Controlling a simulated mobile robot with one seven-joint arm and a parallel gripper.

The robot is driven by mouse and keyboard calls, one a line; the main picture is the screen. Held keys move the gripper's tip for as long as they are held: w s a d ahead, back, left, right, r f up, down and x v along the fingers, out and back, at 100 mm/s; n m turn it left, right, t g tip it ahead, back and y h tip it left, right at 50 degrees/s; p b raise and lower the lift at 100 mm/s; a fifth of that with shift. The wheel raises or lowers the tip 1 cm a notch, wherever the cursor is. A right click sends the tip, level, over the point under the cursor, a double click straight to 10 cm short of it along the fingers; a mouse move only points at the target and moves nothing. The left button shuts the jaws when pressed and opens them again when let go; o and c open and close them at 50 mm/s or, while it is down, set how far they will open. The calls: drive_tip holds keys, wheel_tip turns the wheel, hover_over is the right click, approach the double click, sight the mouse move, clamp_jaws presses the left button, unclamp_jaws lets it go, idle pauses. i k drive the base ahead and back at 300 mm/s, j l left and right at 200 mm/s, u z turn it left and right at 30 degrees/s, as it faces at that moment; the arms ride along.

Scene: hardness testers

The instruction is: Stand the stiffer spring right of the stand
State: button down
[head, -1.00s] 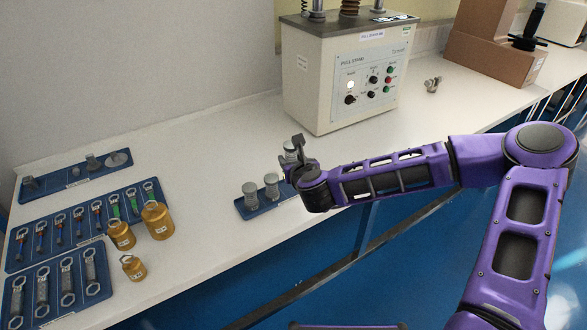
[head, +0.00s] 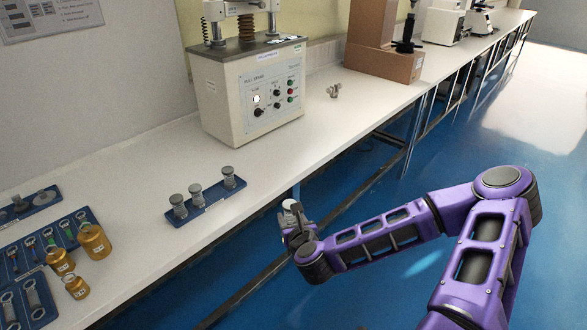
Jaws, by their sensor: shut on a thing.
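The pull stand (head: 250,90), a beige box with a control panel and a dark top, sits on the bench at upper centre. A blue tray (head: 214,203) in front of it holds three grey-capped upright pieces, which look like springs: a left one (head: 178,205), a middle one (head: 196,193) and a right one (head: 228,178). A wider gap lies between the middle and right ones. My gripper (head: 294,222) is off the bench's front edge, shut on a pale-topped piece (head: 290,204), apparently a spring. Its body is mostly hidden by the fingers, and its stiffness cannot be told.
A small metal fitting (head: 334,91) lies right of the stand, before a brown box (head: 384,62). Bench around the fitting is mostly clear. Blue floor lies below my arm.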

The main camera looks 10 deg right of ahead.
sight(368, 95)
drive_tip(key=i+l+u, duration=0.15)
drive_tip(key=l, duration=0.35)
drive_tip(key=i+l+u, duration=0.1)
drive_tip(key=i+l, duration=0.25)
drive_tip(key=l, duration=0.2)
drive_tip(key=i+l+u, duration=0.15)
drive_tip(key=l, duration=0.35)
drive_tip(key=i+l+u, duration=0.15)
drive_tip(key=l, duration=0.45)
drive_tip(key=i+l+u, duration=0.1)
drive_tip(key=l, duration=0.5)
drive_tip(key=i+l+u, duration=0.15)
drive_tip(key=l, duration=0.45)
drive_tip(key=i+l+u, duration=0.15)
drive_tip(key=l, duration=0.45)
drive_tip(key=i+l+u, duration=0.1)
drive_tip(key=l, duration=0.5)
